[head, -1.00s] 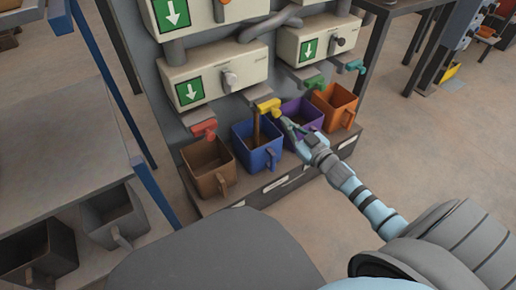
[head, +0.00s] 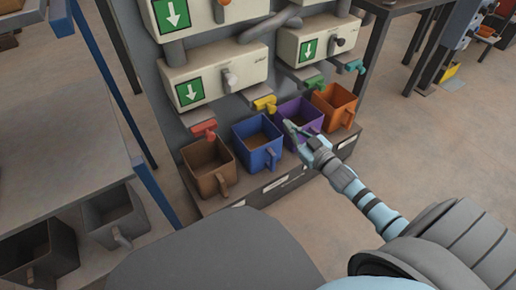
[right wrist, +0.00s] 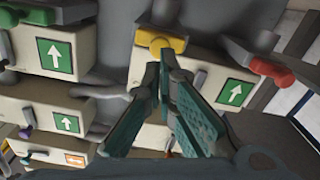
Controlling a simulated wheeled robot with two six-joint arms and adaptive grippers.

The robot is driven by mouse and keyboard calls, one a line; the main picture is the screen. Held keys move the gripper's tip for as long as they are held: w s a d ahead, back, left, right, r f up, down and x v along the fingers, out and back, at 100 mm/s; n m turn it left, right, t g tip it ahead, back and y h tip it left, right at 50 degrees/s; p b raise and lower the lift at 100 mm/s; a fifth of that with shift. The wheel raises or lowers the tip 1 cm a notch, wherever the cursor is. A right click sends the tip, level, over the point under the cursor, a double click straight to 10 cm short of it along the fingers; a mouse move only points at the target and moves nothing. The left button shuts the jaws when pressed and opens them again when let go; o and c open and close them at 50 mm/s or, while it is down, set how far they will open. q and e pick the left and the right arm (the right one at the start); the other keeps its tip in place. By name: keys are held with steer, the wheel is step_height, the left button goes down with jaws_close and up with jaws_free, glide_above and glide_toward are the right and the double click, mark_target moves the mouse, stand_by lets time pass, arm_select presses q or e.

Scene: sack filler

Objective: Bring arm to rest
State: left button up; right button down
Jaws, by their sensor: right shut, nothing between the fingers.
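My right gripper (head: 290,127) is shut and empty, in front of the purple bin (head: 306,117) in the head view. It stands a little apart from the yellow tap (head: 265,104), which is above the blue bin (head: 257,144). No stream falls from this tap; the blue bin looks brown inside. In the right wrist view my gripper's fingers (right wrist: 164,72) meet near the tips, with the yellow tap (right wrist: 160,42) just beyond them. My left gripper is not in view.
A brown bin (head: 208,167) stands left under a red tap (head: 203,129). An orange bin (head: 334,106) stands right, near green (head: 314,83) and teal taps (head: 355,67). A shelf (head: 65,130) with grey bins is at left.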

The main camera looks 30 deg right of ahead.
steer(key=s+p, duration=0.2)
steer(key=shift+s, duration=0.35)
steer(key=shift+d, duration=0.1)
